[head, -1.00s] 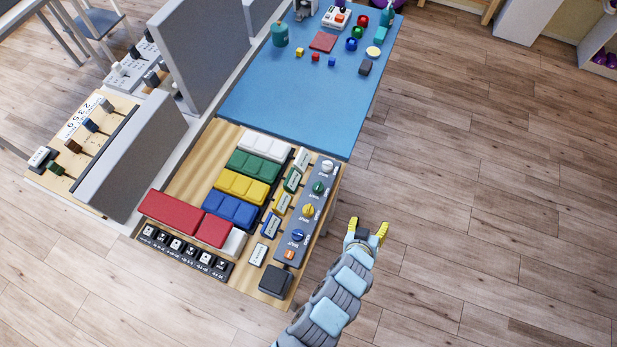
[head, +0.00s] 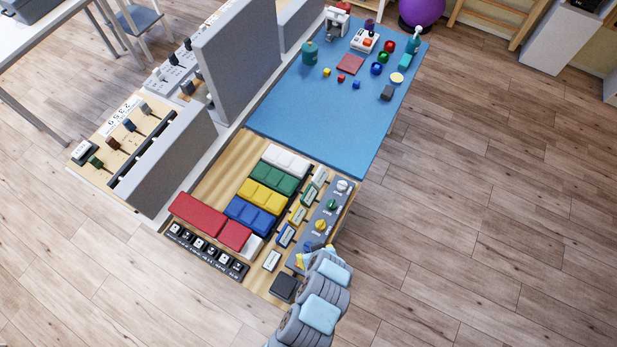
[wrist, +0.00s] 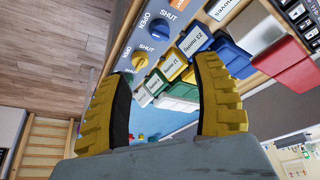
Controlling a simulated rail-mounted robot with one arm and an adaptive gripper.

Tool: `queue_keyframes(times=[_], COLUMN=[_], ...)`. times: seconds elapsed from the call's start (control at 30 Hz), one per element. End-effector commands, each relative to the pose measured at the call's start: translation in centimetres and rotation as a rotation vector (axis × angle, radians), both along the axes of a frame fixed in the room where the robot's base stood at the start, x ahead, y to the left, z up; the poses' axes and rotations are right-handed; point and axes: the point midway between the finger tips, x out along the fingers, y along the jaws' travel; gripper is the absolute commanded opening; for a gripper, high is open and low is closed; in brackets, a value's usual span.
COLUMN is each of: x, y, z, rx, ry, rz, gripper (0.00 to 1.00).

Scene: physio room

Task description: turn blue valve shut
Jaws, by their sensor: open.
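The blue valve (wrist: 160,29) is a round knob on a grey panel (wrist: 125,35), with OPEN and SHUT printed beside it in the wrist view. I cannot tell which word its pointer faces. My gripper (wrist: 165,75) is open and empty. Its two yellow-padded fingers point towards the panel, and the blue valve shows beyond the gap between them; contact is not visible. In the head view my gripper (head: 316,252) is over the near end of the panel and mostly hides the blue valve there.
The yellow valve (head: 321,225), green valve (head: 332,205) and white valve (head: 342,186) line the same panel. Labelled blocks and coloured boxes, including blue ones (head: 249,215), stand to the left. A black block (head: 283,288) sits at the board's near corner. Floor to the right is clear.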

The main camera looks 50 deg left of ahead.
Motion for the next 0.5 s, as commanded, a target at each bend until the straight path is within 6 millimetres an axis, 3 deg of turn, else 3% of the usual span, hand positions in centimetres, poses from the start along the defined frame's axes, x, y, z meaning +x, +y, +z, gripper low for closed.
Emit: queue_keyframes(times=[0.5], x=[0.7], y=[2.2], z=[-6.1], rx=[-0.001], ry=[0.004], rz=[0.0], gripper=[0.65])
